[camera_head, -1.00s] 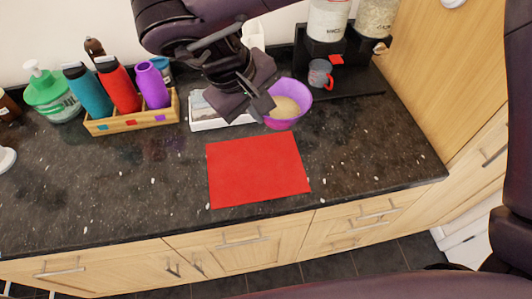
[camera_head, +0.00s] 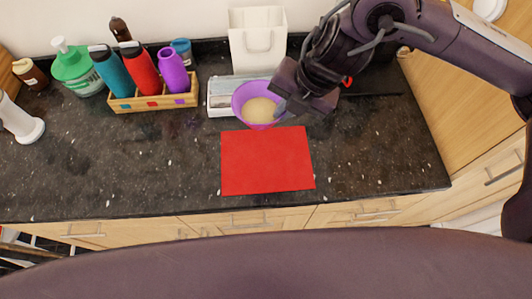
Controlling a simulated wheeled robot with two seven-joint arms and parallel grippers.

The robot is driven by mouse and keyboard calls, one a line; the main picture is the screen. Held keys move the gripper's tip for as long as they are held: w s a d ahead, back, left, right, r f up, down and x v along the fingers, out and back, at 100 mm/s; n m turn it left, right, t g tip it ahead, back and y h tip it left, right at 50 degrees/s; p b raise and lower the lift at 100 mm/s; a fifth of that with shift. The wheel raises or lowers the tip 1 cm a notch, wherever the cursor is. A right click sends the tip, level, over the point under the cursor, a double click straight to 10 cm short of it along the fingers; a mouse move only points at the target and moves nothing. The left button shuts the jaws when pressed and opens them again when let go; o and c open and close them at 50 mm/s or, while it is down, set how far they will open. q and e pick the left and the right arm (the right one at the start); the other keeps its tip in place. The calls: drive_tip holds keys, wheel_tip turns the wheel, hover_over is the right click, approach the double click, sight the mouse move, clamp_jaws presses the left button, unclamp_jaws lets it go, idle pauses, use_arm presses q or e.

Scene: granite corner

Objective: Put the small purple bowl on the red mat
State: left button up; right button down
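The small purple bowl (camera_head: 240,103), with a pale inside, is near the counter's back, just behind the red mat (camera_head: 267,175). My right gripper (camera_head: 281,104) is at the bowl's right rim and appears shut on it; the fingertips are partly hidden. The bowl looks slightly raised, and its lower edge overlaps the mat's back edge in the picture. The red mat lies flat and bare near the counter's front edge. My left gripper is not in view.
A white tray (camera_head: 216,105) is behind and left of the bowl. A wooden crate (camera_head: 150,103) holds several bottles. A green pump bottle (camera_head: 80,70) and a white container (camera_head: 257,42) stand at the back. Dark counter (camera_head: 130,165) left of the mat is clear.

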drive_tip(key=shift+n+g, duration=0.3)
drive_tip(key=shift+n, duration=0.4)
drive_tip(key=f, duration=0.5)
drive_tip(key=f+b, duration=0.1)
drive_tip(key=f, duration=0.4)
drive_tip(key=d+f+b, duration=0.1)
drive_tip(key=f, duration=0.4)
drive_tip(key=shift+f, duration=0.35)
drive_tip(key=shift+w+f, duration=0.1)
drive_tip(key=shift+f, duration=2)
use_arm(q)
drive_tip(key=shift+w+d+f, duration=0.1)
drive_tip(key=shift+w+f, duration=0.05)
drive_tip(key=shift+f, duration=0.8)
use_arm(e)
drive_tip(key=shift+f+b, duration=0.15)
drive_tip(key=shift+b, duration=0.15)
drive_tip(key=c, duration=1.6)
unclamp_jaws()
drive_tip(key=shift+d, duration=0.1)
drive_tip(key=shift+c, duration=0.2)
